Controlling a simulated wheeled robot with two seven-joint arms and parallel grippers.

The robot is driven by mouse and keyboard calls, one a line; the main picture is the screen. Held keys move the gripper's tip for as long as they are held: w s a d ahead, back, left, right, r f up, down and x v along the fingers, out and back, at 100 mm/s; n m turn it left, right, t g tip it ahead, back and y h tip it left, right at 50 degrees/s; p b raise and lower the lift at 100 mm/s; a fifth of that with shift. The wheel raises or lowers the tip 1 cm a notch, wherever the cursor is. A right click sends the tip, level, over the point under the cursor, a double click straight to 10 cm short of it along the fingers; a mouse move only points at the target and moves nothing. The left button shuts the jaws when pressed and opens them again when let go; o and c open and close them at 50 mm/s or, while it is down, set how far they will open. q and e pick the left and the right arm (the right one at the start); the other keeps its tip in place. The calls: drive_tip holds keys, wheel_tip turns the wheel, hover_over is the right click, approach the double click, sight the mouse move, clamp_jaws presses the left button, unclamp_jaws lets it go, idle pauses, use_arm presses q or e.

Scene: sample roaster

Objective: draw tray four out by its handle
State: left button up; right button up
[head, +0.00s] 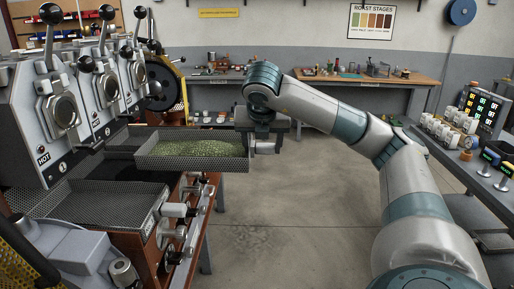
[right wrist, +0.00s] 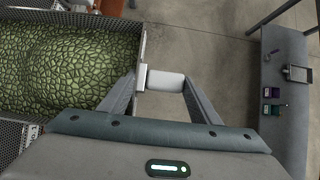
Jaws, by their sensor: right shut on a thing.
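A mesh tray (head: 192,164) filled with green beans (head: 200,148) sticks out to the right from the roaster bank in the head view. Its end plate (right wrist: 141,62) and pale handle (right wrist: 165,80) show in the right wrist view. My right gripper (head: 265,146) is shut on this handle, with one finger on either side of it in the right wrist view (right wrist: 160,84). I cannot read a number on this tray. My left gripper is not in view.
An empty mesh tray (head: 95,207) with a pale handle (head: 177,210) lies nearer. The roasters (head: 60,110) with black-knobbed levers stand at left. A bench (head: 360,78) is at the back, and a counter with cups (head: 455,125) is at right. The floor (head: 290,220) between is clear.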

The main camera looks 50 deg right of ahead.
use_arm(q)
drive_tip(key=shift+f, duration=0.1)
use_arm(e)
drive_tip(key=shift+d, duration=0.1)
idle(0.4)
